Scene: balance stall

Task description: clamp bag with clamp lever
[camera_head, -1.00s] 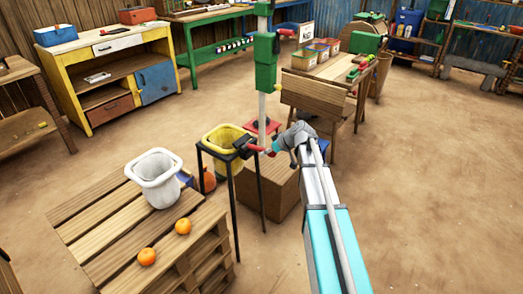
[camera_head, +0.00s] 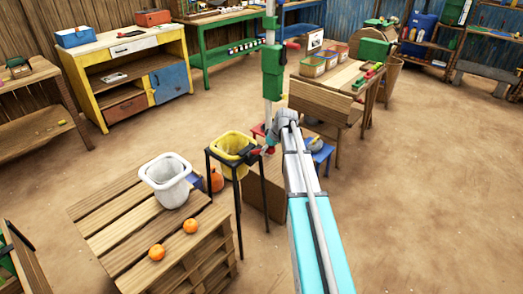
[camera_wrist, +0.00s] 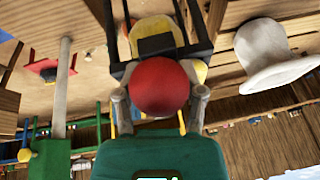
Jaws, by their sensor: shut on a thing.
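The yellow bag (camera_head: 234,142) hangs open in a black metal stand (camera_head: 238,205), left of my arm in the head view. It also shows, partly hidden, at the top of the wrist view (camera_wrist: 155,29). The clamp lever is at the stand's right side, with a black part and a red end (camera_head: 265,151). In the wrist view its round red knob (camera_wrist: 168,88) sits between the fingers of my gripper (camera_wrist: 160,105), which is shut on it. The knob hides much of the lever behind it. I cannot tell how tightly the bag is clamped.
A white bin (camera_head: 166,181) and two oranges (camera_head: 173,240) are on the wooden pallet table (camera_head: 140,255) at left. A post with a green box (camera_head: 273,70) rises behind the stand. A wooden bench with coloured bins (camera_head: 320,97) is behind my arm. The floor at right is clear.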

